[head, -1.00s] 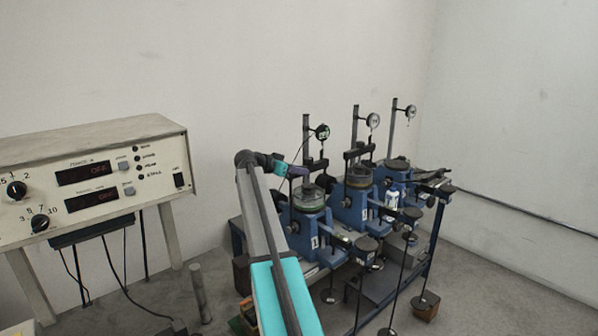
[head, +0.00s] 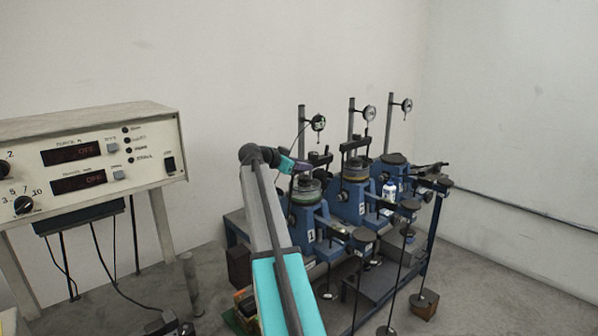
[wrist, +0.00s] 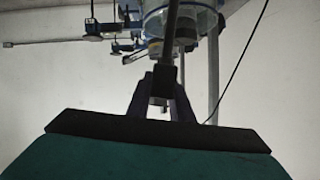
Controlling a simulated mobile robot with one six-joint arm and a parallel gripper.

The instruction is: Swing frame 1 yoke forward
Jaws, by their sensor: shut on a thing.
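Frame 1 (head: 302,222) is the nearest blue frame, labelled 1, with a greenish round cell (head: 306,190) on top. Its yoke (head: 320,159) shows as a dark bar at the back of the cell top, partly hidden by my gripper. My gripper (head: 303,166) reaches in from the left above the cell. In the wrist view my gripper (wrist: 164,101) has its two dark fingers close together, shut on a dark bar (wrist: 172,40) that runs away upward, apparently the yoke. The exact contact is too dark to see. The cell appears beyond the fingers there.
A dial gauge (head: 318,123) stands over frame 1. A control console (head: 90,160) stands left. Bare floor lies at right.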

